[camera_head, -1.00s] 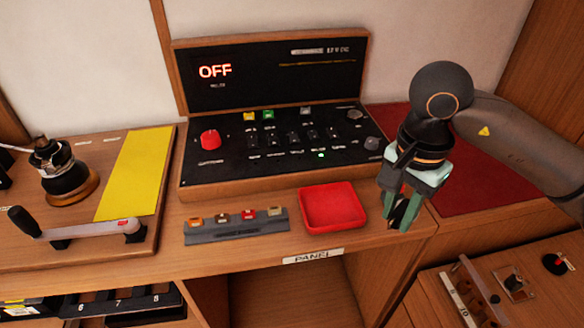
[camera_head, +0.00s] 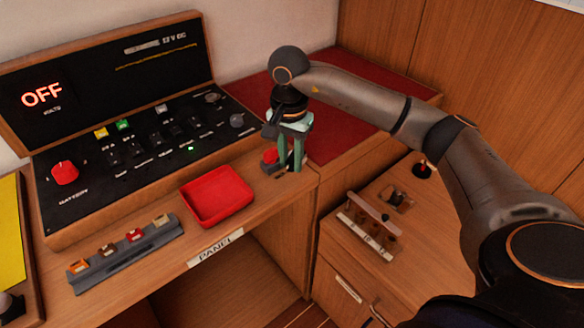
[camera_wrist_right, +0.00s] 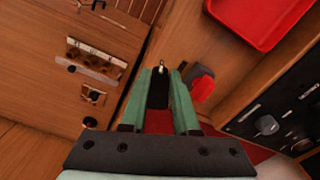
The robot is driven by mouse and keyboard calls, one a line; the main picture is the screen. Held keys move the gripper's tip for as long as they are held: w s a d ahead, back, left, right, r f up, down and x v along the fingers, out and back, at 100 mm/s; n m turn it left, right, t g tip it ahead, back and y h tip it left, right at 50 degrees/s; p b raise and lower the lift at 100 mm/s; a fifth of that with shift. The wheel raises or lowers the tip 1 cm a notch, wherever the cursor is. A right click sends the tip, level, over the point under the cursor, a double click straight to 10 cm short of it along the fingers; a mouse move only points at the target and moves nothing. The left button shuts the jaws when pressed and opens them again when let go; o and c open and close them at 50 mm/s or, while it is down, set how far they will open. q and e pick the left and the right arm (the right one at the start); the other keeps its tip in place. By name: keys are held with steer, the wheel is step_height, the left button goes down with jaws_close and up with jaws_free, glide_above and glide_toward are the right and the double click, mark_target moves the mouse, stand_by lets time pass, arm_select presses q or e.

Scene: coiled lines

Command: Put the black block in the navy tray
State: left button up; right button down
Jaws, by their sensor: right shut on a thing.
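My right gripper (camera_head: 290,163) is over the right end of the wooden panel counter, fingers pointing down. In the right wrist view, its green fingers (camera_wrist_right: 160,76) are shut on a dark object, which looks like the black block (camera_wrist_right: 157,92). The fingers hide most of it in the head view, and I cannot tell whether it touches the counter. No navy tray shows in these frames. A red tray (camera_head: 244,193) lies on the counter left of the gripper and looks empty. My left gripper is not in view.
A red knob on a grey base (camera_wrist_right: 202,86) stands close beside the right fingers. The switch panel (camera_head: 150,145) is behind the red tray. A grey rack (camera_head: 130,255) with several coloured pieces is at the front left. A lower wooden cabinet (camera_head: 400,270) is at the right.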

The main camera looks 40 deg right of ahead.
mark_target(293, 181)
steer(key=shift+w+d+f, duration=0.45)
steer(key=shift+d+f, duration=0.05)
steer(key=shift+f, duration=0.3)
steer(key=shift+w+d+f, duration=0.1)
steer(key=shift+w+f, duration=0.05)
steer(key=shift+f, duration=1.75)
steer(key=c, duration=0.7)
jaws_free()
steer(key=shift+o, duration=0.2)
